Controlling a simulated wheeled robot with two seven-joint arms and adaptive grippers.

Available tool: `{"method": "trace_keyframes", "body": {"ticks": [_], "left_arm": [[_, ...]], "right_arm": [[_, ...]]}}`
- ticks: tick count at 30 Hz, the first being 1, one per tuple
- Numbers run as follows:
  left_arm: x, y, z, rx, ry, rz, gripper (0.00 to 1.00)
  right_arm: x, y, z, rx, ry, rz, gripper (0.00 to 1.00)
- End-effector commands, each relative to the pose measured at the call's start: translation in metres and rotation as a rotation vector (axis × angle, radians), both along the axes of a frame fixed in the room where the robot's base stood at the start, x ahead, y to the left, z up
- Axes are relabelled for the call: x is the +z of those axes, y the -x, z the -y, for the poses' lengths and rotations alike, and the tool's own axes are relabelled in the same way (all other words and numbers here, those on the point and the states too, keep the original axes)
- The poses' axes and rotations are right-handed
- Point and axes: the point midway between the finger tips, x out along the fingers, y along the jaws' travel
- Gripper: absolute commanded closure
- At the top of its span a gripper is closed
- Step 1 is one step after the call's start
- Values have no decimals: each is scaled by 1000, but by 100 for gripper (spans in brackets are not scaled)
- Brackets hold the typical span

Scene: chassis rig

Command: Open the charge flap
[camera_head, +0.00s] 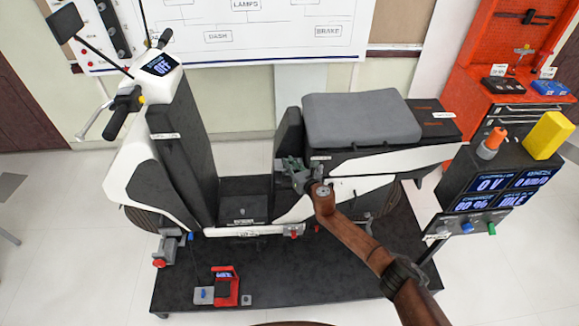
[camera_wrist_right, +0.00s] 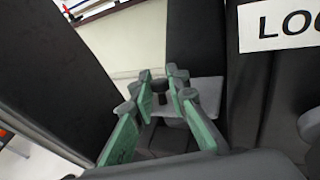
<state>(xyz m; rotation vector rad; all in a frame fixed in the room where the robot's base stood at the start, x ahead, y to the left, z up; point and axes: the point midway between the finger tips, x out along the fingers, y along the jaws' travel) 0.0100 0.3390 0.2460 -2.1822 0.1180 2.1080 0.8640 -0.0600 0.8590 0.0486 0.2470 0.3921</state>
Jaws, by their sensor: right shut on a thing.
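The scooter (camera_head: 145,165) stands on a dark platform, with a grey seat (camera_head: 360,120) over its white and black rear body. My right gripper (camera_head: 285,165) is at the front side of the rear body, below the seat's front edge. In the right wrist view, its green fingers (camera_wrist_right: 162,90) are shut on a small dark knob (camera_wrist_right: 160,87). A light grey plate (camera_wrist_right: 205,112) shows behind the fingertips. I cannot tell whether the knob and plate are the charge flap, as the gripper hides much of that spot. My left gripper is not in view.
A label reading "LOC" (camera_wrist_right: 285,22) is beside the gripper. A display box (camera_head: 500,185) stands right of the scooter. A red device (camera_head: 226,287) lies on the platform (camera_head: 290,275). An orange tool cabinet (camera_head: 500,75) is behind at the right.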

Motion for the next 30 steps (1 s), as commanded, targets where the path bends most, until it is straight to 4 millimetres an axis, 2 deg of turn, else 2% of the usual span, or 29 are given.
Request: {"method": "trace_keyframes", "body": {"ticks": [1, 7, 24, 25, 30], "left_arm": [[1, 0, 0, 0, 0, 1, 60], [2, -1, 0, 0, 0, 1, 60], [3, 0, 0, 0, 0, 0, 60], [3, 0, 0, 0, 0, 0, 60], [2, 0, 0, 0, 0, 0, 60]], "right_arm": [[9, -4, 1, -2, 0, 7, 100], [14, -10, 2, -5, -2, 6, 100], [16, -13, 3, -6, -2, 7, 100], [16, -13, 3, -6, -2, 7, 86], [14, -12, 2, -4, -1, 5, 74]]}}
